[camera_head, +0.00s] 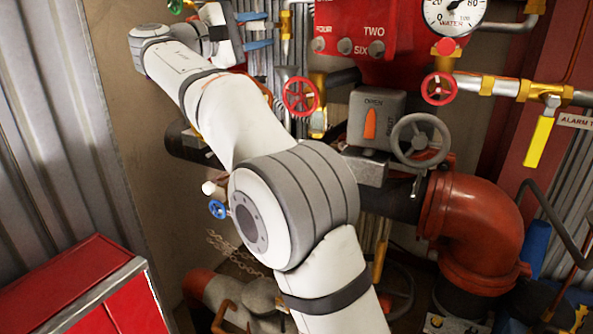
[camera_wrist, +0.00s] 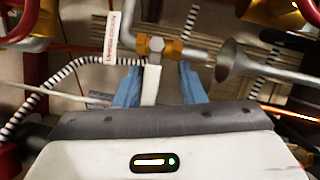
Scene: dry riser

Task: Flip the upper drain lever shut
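My gripper (camera_head: 267,29) is at the upper left in the head view, with two blue fingers reaching right toward a brass valve on a vertical pipe. In the wrist view my gripper (camera_wrist: 160,67) is open, its fingers spread apart. A pale lever (camera_wrist: 152,84) lies between them, closer to the left finger, with a gap on the right. It joins a valve with brass fittings (camera_wrist: 173,49) just beyond the fingertips. I cannot tell whether the left finger touches it. The lever's lower end is hidden behind my gripper body. I cannot read the label to confirm it as the upper drain lever.
A white tag with red lettering (camera_wrist: 111,38) hangs left of the valve. A grey horn-shaped piece (camera_wrist: 232,62) is close right of the fingers. Red handwheels (camera_head: 300,96) and a red panel (camera_head: 362,30) stand right of my arm. A yellow lever (camera_head: 538,142) hangs far right.

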